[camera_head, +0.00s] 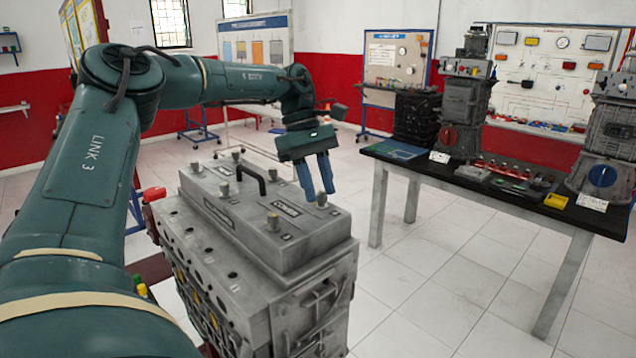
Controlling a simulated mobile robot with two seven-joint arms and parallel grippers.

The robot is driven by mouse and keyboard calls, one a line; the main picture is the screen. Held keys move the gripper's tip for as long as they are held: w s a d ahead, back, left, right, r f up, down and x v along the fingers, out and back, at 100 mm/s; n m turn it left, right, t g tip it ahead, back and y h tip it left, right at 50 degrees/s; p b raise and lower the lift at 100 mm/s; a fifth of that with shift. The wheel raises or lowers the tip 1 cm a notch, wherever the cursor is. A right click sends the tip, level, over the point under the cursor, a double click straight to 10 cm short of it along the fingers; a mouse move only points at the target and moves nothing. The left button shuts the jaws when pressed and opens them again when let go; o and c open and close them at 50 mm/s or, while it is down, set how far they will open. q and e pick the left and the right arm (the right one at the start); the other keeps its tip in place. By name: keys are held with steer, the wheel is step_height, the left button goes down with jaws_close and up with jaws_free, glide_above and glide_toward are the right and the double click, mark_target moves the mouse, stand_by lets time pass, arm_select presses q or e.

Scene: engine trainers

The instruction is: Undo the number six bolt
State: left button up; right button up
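A grey engine block (265,290) stands in front of me with a flat grey cover (262,235) on top. My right gripper is out of view.
A black handle (252,176) rises from the cover's middle. A black-topped table (480,184) with other engine parts stands at the right. Display boards (395,60) line the back wall. Tiled floor (410,270) lies open between the engine and the table.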

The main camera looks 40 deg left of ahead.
arm_select(q)
jaws_close()
